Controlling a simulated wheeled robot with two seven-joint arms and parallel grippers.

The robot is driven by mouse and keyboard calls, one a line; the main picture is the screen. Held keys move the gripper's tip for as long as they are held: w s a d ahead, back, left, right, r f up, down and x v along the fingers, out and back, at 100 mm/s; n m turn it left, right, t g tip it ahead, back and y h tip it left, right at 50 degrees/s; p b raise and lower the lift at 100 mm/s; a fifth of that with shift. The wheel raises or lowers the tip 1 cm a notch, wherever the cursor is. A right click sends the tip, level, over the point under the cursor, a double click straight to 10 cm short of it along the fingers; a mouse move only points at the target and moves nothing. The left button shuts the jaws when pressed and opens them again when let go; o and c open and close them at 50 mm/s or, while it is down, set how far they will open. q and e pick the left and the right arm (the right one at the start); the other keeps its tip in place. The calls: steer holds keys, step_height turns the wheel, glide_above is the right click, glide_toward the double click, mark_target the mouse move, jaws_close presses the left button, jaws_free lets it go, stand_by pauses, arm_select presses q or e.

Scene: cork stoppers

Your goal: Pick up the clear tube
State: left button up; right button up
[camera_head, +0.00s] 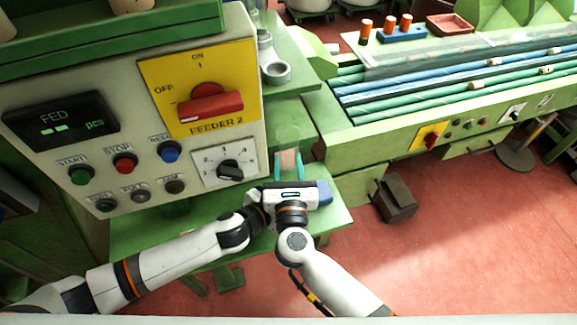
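A clear tube (288,135) stands upright on the green machine ledge just right of the control panel. Its lower part shows something brownish-pink. My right gripper (289,164) comes from below, with its two teal-edged fingers apart, one on each side of the tube's lower part. I cannot tell whether they touch it. My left gripper (262,208) comes from the left and ends beside the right gripper's wrist. Its fingers are mostly hidden there.
The control panel (110,105) with a red FEEDER 2 switch (211,103) rises close on the left. A conveyor with blue and green lanes (450,85) runs at right. A dark box (396,198) is on the red floor.

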step_height(320, 180, up, 7)
steer(key=s+d, duration=0.2)
steer(key=s, duration=0.6)
steer(key=s+d, duration=0.3)
steer(key=s, duration=0.6)
steer(key=shift+d, duration=0.3)
steer(key=shift+s, duration=0.1)
arm_select(q)
steer(key=o, duration=1.2)
steer(key=v, duration=1.2)
steer(key=shift+r, duration=0.15)
